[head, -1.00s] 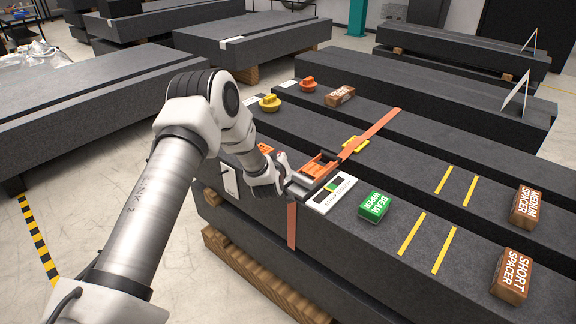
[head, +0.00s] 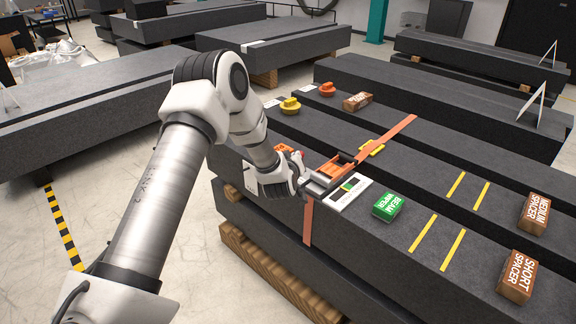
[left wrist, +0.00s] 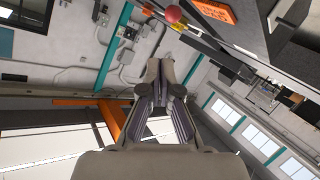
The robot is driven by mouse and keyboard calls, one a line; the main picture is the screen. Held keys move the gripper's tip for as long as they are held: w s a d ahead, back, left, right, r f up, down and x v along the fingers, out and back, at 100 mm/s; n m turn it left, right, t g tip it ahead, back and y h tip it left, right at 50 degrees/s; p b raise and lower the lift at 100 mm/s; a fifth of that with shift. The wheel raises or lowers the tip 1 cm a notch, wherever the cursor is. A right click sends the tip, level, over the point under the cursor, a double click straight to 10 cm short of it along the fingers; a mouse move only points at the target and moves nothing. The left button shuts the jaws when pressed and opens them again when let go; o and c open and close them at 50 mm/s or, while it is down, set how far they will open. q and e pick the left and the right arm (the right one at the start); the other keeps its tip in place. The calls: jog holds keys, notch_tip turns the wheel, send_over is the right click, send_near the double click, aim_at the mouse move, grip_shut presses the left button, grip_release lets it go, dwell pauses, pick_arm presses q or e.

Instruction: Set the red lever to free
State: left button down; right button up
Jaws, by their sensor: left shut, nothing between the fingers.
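The red lever shows in the left wrist view as a round red knob (left wrist: 173,14) near the top edge, beside a thin rod and a yellow part. In the head view a small patch of red (head: 300,156) shows just above my left gripper (head: 303,188); the rest of the lever is hidden behind my wrist. My left gripper is shut and empty at the near side of the strapped granite beam, left of the orange ratchet buckle (head: 333,167). In the left wrist view its closed fingers (left wrist: 160,68) point toward the upper middle, apart from the knob. My right gripper is not in view.
A white panel with a black-and-green indicator (head: 348,191) lies beside the buckle, then a green beam wiper block (head: 388,205). An orange strap (head: 309,220) runs over the beam (head: 440,225). Short spacer (head: 519,277) and medium spacer (head: 534,213) blocks sit at right.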

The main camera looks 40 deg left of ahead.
pick_arm(q)
jog(key=v, duration=0.5)
jog(key=shift+s+a+f, duration=0.1)
jog(key=shift+s, duration=0.1)
